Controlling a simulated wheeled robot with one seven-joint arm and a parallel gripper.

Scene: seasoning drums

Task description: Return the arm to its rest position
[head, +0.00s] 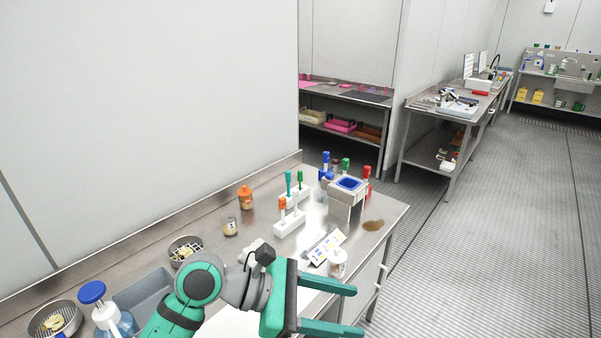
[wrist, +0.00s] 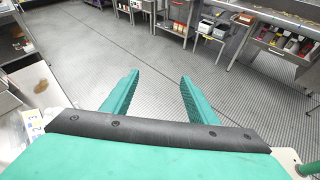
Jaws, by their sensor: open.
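My gripper (head: 345,309) is green with two parallel fingers. In the head view it is at the lower middle, raised over the front part of the steel table (head: 392,212), with the fingers pointing right. In the wrist view the two fingers of my gripper (wrist: 158,95) stand wide apart with only floor showing between them. It is open and empty. My arm bends in from the bottom left of the head view and hides part of the table.
A white bottle (head: 338,263) stands close behind my gripper. A grey box stand (head: 347,196), a white rack (head: 290,226), an orange-capped jar (head: 246,198) and a blue-capped bottle (head: 92,293) are on the table. Open floor (head: 480,250) lies to the right.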

